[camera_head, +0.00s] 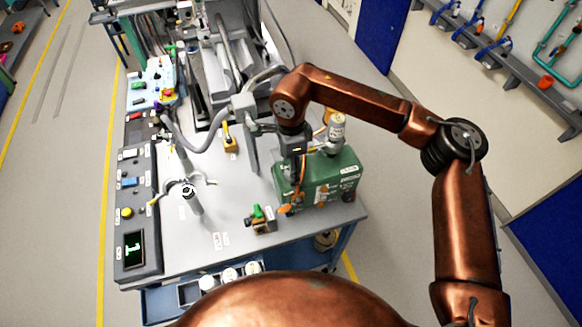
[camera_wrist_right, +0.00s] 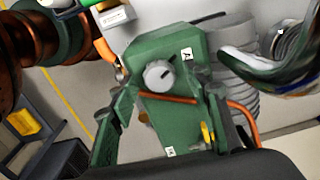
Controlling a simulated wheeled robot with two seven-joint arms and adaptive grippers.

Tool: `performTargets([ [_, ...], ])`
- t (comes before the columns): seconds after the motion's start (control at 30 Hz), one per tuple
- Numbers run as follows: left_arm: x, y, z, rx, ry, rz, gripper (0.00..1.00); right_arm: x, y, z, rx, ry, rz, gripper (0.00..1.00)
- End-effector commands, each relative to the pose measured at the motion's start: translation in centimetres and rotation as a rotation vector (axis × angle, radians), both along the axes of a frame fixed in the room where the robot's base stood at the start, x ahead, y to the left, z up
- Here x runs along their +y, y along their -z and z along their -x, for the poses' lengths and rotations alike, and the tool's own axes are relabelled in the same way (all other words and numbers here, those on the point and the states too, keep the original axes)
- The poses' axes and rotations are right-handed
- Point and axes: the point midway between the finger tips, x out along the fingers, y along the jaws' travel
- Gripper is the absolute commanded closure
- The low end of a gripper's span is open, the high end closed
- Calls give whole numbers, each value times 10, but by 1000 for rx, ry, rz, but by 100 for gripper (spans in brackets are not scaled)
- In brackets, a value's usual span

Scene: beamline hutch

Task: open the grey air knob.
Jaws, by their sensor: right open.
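The grey air knob (camera_wrist_right: 158,75) is round and sits on the face of a green box in the right wrist view. A small label marked "A" (camera_wrist_right: 187,54) is to its upper right. My right gripper (camera_wrist_right: 168,96) is open, with one finger on either side below the knob; the knob appears beyond the fingertips, and I see no contact. In the head view my right gripper (camera_head: 291,190) hangs at the left side of the green box (camera_head: 328,180). There the arm and gripper hide that face, and I cannot make out the knob. My left gripper is not in view.
A small valve block with a green top (camera_head: 261,219) stands on the grey bench (camera_head: 228,195) just left of the box. An orange tube (camera_wrist_right: 168,98) crosses the box face below the knob. A panel with a green display (camera_head: 134,250) lines the bench's left edge.

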Motion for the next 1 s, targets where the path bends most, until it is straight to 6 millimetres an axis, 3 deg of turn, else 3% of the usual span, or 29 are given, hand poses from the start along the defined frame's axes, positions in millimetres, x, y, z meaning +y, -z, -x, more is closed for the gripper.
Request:
performTargets([
  [0.17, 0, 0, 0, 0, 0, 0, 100, 0, -18, -1, -3, 0, -1, 56],
  [0.6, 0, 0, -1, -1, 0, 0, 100, 0, -103, -1, -3, 0, -1, 56],
  [0.8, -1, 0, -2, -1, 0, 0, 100, 0, -118, -1, -1, 0, 1, 56],
  [1.0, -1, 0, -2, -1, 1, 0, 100, 0, -120, 0, 0, 0, 0, 56],
])
